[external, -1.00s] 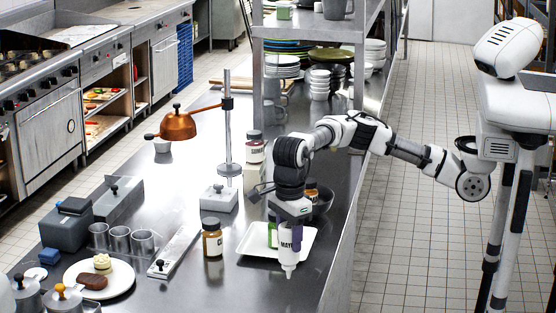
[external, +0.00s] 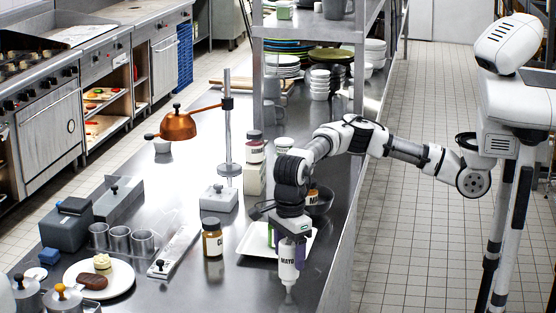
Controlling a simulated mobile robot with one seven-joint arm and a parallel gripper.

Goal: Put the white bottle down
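The white bottle (external: 288,268) is labelled MAYO and hangs nozzle-down below my gripper (external: 291,240). My gripper points down and is closed around the bottle's upper end. I cannot tell whether the tip touches the counter. Part of the tray and the things on it are hidden behind my gripper and the bottle.
A brown jar (external: 212,238) with a dark lid stands left of the tray. A dark bowl (external: 321,203) sits behind my gripper. A white plate (external: 118,279) with food lies at the left front. The counter between jar and bottle is clear.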

